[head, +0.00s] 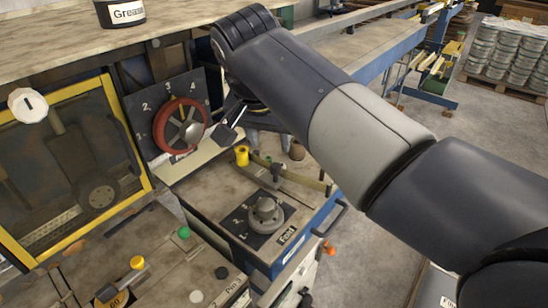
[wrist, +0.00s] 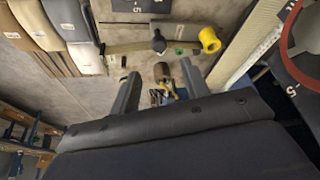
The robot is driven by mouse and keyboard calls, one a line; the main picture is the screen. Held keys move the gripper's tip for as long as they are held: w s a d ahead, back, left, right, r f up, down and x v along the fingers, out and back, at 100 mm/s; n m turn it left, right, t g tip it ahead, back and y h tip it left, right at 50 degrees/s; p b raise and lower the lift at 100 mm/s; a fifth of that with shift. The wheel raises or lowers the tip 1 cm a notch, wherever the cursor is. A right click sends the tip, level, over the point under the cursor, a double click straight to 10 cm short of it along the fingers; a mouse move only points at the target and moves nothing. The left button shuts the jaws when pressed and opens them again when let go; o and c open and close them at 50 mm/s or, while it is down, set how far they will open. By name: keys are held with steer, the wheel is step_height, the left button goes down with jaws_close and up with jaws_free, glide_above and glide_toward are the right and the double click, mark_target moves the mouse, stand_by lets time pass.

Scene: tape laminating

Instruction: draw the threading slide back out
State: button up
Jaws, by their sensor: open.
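My gripper (head: 230,122) hangs under the wrist beside the red dial and is largely hidden by the arm. In the wrist view its two fingers (wrist: 160,86) stand apart with nothing held between them. An olive bar (wrist: 128,47) with a dark knob (wrist: 158,42) and a yellow cylinder (wrist: 209,40) at one end lies ahead of the fingers, apart from them. In the head view the yellow cylinder (head: 242,156) and the dark knob (head: 278,172) are below and right of my gripper. I cannot tell for sure that this is the threading slide.
A red dial (head: 181,124) on a numbered plate is left of my gripper. A yellow-framed window (head: 68,170) is at left. A grease tub (head: 121,12) stands on the upper surface. Open floor lies right.

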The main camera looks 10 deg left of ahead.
mark_target(276, 166)
steer(key=x, duration=0.9)
steer(key=shift+f, duration=0.3)
jaws_close()
steer(key=shift+d, duration=0.1)
